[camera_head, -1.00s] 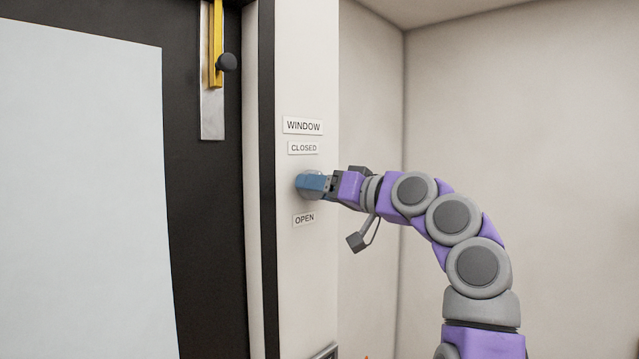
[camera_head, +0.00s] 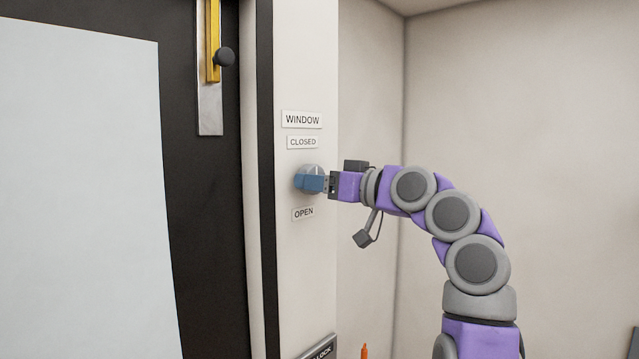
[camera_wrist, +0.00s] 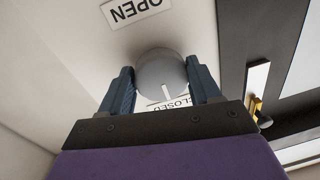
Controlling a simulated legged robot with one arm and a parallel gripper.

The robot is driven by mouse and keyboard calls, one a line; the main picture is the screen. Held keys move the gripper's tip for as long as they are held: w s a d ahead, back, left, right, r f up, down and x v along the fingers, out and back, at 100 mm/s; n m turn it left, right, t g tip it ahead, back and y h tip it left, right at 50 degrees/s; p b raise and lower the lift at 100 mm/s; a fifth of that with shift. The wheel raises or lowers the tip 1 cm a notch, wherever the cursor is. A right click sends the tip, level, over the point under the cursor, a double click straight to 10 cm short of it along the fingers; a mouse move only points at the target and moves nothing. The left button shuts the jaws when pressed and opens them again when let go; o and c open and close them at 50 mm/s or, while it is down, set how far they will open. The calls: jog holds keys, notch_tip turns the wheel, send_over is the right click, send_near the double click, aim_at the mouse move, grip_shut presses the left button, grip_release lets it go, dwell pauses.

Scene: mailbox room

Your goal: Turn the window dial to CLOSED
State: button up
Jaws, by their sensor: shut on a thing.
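The grey round window dial (camera_head: 306,173) sits on the white wall column, between the CLOSED label (camera_head: 303,142) above and the OPEN label (camera_head: 303,213) below. My gripper (camera_head: 311,181) is at the dial, its blue fingers hiding part of it. In the wrist view, the fingers of my gripper (camera_wrist: 159,70) are shut on either side of the dial (camera_wrist: 160,75). A white line on the dial points toward the CLOSED label (camera_wrist: 168,103), which is partly hidden by my gripper. The OPEN label (camera_wrist: 133,10) is upside down at the top there.
The WINDOW label (camera_head: 302,119) is above the dial. To the left is a dark door frame with a yellow bar (camera_head: 213,45) and black knob (camera_head: 224,57). Bare wall lies to the right.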

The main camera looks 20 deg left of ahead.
jog(key=o, duration=0.7)
jog(key=shift+w, duration=0.1)
jog(key=shift+c, duration=0.2)
jog(key=o, duration=0.4)
jog(key=shift+w+a+f, duration=0.1)
jog(key=shift+a, duration=0.1)
jog(key=shift+d, duration=0.15)
jog(key=b+v, duration=0.2)
jog(key=v, duration=1.5)
jog(key=shift+b, duration=0.4)
